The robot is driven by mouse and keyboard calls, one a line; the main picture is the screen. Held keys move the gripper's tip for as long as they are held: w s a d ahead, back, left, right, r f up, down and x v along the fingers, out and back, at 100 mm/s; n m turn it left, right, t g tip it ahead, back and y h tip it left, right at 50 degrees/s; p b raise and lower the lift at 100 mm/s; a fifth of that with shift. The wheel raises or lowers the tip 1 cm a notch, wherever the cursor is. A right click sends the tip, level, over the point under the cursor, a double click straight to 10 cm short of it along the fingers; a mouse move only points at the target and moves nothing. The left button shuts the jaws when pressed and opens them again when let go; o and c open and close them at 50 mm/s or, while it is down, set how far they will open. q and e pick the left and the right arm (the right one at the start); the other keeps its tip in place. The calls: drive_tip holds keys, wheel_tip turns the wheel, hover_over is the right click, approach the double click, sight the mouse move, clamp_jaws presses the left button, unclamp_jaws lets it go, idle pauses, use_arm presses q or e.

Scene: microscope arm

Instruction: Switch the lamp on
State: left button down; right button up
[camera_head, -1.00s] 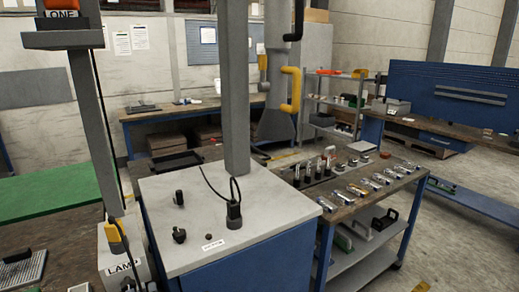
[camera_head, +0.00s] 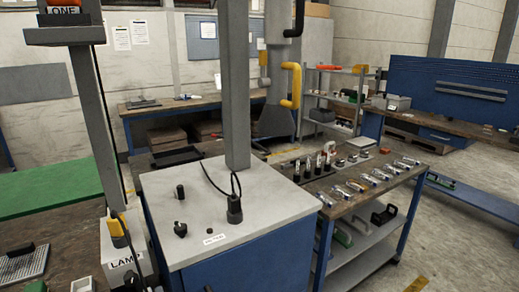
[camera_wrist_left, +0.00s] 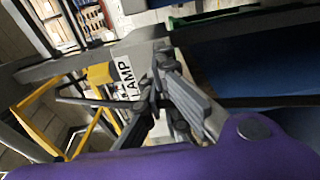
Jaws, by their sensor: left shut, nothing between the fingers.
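A pale box with a LAMP label (camera_head: 125,263) stands at the lower left in the head view, at the foot of a grey post. A yellow-and-black part (camera_head: 118,231) sits on its top. A small dark part shows below the label at the bottom edge; I cannot tell its position. In the left wrist view the LAMP label (camera_wrist_left: 127,78) lies just beyond my left gripper (camera_wrist_left: 158,72), whose fingers are shut and empty. The fingers overlap the box in that picture; I cannot tell whether they touch it. My right gripper is not in view.
A grey-topped blue cabinet (camera_head: 270,199) with black knobs and a cable stands right of the box. A post (camera_head: 236,90) rises from it. A cart (camera_head: 400,181) with several tools is further right. A grey ribbed plate (camera_head: 24,264) lies at the lower left.

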use_arm(q)
drive_tip(key=v, duration=0.2)
drive_tip(key=shift+s+d, duration=0.2)
drive_tip(key=shift+s, duration=0.05)
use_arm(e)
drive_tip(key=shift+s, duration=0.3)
use_arm(q)
drive_tip(key=n+b, duration=0.4)
drive_tip(key=n, duration=0.2)
approach(137, 278)
drive_tip(key=w+r, duration=0.2)
drive_tip(key=shift+s+a+p+x, duration=0.1)
drive_tip(key=shift+a+p+x, duration=0.1)
drive_tip(key=shift+x, duration=1.3)
drive_tip(key=shift+s+a+p+x, duration=0.1)
drive_tip(key=shift+s+a+x, duration=0.05)
drive_tip(key=shift+x, duration=1.35)
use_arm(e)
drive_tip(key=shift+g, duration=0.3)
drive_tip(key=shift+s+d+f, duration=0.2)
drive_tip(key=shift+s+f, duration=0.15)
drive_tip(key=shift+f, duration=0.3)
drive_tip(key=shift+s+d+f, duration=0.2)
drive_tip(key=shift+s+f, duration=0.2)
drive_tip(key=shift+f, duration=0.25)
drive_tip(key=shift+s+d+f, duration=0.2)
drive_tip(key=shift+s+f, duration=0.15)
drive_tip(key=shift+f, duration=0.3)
